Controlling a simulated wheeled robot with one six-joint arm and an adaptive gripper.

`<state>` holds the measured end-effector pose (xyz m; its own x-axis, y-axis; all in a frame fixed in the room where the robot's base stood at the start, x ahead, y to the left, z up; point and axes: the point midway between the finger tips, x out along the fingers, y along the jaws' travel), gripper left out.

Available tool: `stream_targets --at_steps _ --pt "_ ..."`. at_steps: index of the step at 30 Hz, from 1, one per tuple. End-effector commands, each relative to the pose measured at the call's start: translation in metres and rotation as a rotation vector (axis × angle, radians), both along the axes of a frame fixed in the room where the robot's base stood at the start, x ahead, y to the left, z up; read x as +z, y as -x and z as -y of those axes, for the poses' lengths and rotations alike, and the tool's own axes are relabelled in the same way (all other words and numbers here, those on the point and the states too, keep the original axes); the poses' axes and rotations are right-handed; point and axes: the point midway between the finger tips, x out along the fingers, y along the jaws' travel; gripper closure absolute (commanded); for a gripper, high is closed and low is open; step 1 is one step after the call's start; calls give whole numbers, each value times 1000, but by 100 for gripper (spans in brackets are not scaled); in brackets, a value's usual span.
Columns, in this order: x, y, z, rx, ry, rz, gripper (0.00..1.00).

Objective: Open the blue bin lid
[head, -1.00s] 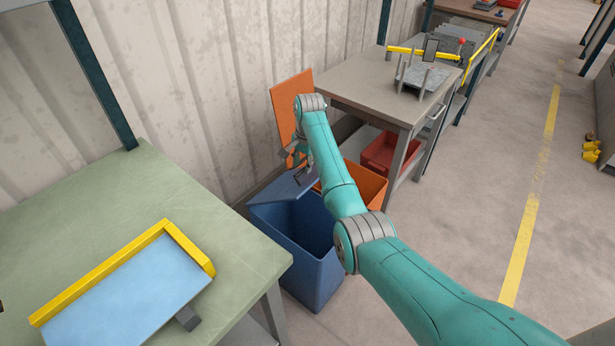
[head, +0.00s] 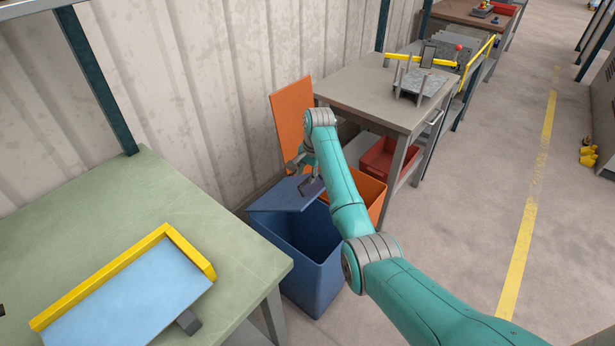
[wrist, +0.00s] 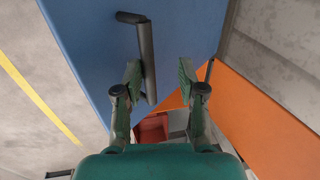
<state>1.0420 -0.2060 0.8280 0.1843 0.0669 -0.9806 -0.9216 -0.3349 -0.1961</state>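The blue bin (head: 318,272) stands beside the green table, its dark inside partly showing. Its blue lid (head: 281,196) is partly raised on the wall side, tilted over the back of the opening; in the wrist view the lid (wrist: 92,60) fills the upper left and middle. A dark bar handle (wrist: 145,55) on the lid reaches down between my fingers, close to the left one. My gripper (wrist: 160,75) is open, with a clear gap to the right finger. Contact with the handle cannot be told. In the head view my gripper (head: 309,184) is at the lid's free edge.
An orange bin (head: 369,190) with its orange lid (head: 292,120) upright stands just behind. A grey table (head: 365,95) has a red crate (head: 383,157) underneath. The green table (head: 215,215) with a yellow-edged tray is at left. Open floor lies right.

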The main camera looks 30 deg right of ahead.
Motion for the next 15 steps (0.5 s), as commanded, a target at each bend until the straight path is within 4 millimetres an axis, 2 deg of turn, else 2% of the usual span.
stream_targets --at_steps 15 --pt "28 -12 -5 0 0 0 61"
